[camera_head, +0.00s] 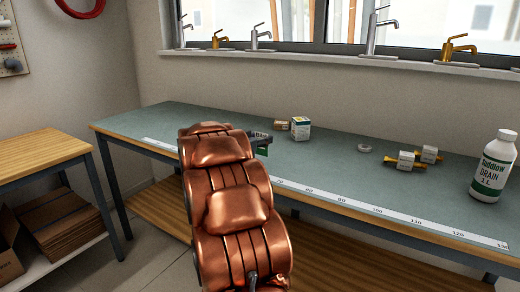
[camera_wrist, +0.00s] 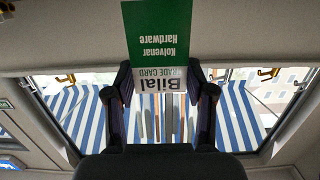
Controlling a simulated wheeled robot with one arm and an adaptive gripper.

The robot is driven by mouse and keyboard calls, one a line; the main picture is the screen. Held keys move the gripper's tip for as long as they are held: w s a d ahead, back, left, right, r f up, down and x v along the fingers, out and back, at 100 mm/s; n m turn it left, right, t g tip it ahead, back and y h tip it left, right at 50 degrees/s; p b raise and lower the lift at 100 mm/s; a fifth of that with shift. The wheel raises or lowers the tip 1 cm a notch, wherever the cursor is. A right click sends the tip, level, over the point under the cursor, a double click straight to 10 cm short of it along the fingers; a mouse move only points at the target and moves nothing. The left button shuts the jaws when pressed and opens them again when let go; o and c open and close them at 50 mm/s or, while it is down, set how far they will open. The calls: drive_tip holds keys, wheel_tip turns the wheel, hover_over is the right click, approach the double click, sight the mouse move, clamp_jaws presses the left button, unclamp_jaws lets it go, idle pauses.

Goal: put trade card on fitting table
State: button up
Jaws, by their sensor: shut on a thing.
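The trade card (camera_wrist: 158,32) is green and white and shows upside down in the wrist view, reading "Bilal TRADE CARD" and "Kolvenar Hardware". My gripper (camera_wrist: 160,76) is shut on its white end, with a finger at each side. In the head view a small green part of the card (camera_head: 262,151) shows at my gripper (camera_head: 260,139), beyond my copper-coloured arm, which hides much of it. The card appears held above the long green-topped table (camera_head: 340,165). I cannot tell its height there. No label names this as the fitting table.
On the green top stand small boxes (camera_head: 300,128), a white ring (camera_head: 364,148), brass fittings with white tags (camera_head: 405,160) and a drain bottle (camera_head: 494,165). A measuring strip (camera_head: 390,212) runs along the front edge. A wooden table (camera_head: 38,153) stands left. Taps line the windowsill.

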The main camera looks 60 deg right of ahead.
sight(260, 149)
drive_tip(key=shift+f+b, duration=0.45)
drive_tip(key=shift+f, duration=1.3)
drive_tip(key=shift+f, duration=0.2)
drive_tip(key=o, duration=0.7)
drive_tip(key=shift+r, duration=0.15)
drive_tip(key=shift+a+r, duration=0.1)
drive_tip(key=shift+a, duration=0.05)
drive_tip(key=a, duration=0.4)
drive_tip(key=a+r+p, duration=0.1)
drive_tip(key=a, duration=0.6)
drive_tip(key=shift+s+a+r, duration=0.2)
drive_tip(key=shift+s+a, duration=0.1)
drive_tip(key=shift+a, duration=0.05)
drive_tip(key=shift+w, duration=0.1)
